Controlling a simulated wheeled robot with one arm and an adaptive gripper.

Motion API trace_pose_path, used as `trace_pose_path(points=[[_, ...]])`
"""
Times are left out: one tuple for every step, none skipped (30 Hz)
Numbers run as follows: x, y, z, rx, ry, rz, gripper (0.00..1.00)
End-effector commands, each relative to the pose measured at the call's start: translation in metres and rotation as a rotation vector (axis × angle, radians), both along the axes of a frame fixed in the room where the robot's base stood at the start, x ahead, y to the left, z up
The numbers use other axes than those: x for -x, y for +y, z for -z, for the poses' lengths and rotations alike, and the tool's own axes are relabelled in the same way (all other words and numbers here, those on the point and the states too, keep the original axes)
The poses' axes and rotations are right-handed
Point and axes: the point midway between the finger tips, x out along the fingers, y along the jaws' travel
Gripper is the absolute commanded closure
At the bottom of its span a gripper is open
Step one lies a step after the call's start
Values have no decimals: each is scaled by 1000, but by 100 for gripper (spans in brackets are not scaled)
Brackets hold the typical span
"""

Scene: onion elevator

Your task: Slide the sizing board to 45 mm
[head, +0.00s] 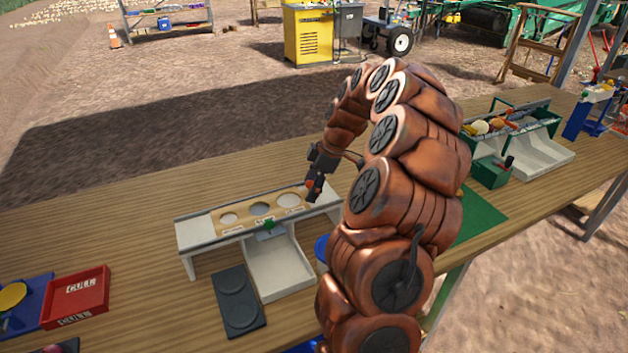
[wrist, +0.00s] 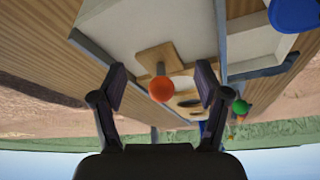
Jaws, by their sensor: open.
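The wooden sizing board (head: 262,209) lies in a pale raised frame (head: 205,234). Three round holes of different sizes show, with labels too small to read. A green knob (head: 268,225) stands at the frame's front edge; it also shows in the wrist view (wrist: 240,106). My gripper (head: 312,190) is over the board's right end. In the wrist view an orange knob (wrist: 161,90) on a post rises from the board's wooden end (wrist: 158,60). It appears between the two open fingers of my gripper (wrist: 163,84), with gaps on both sides. I cannot tell its depth relative to the fingertips.
A white chute (head: 280,270) slopes forward below the frame. A dark plate with two round pads (head: 239,300) lies left of it. A red CULL tray (head: 75,297) is farther left. My arm hides part of the table; bare table lies behind the frame.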

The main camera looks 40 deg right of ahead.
Motion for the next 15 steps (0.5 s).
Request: trace_pose_path(points=[[0, 0, 0, 0, 0, 0, 26], [0, 0, 0, 1, -1, 0, 26], [0, 0, 0, 1, -1, 0, 26], [0, 0, 0, 1, -1, 0, 26], [0, 0, 0, 1, -1, 0, 26], [0, 0, 0, 1, -1, 0, 29], [0, 0, 0, 1, -1, 0, 32], [0, 0, 0, 1, -1, 0, 35], [0, 0, 0, 1, -1, 0, 39], [0, 0, 0, 1, -1, 0, 42], [0, 0, 0, 0, 0, 1, 46], [0, 0, 0, 0, 0, 1, 50], [0, 0, 0, 0, 0, 1, 53], [0, 0, 0, 0, 0, 1, 56], [0, 0, 0, 0, 0, 1, 60]])
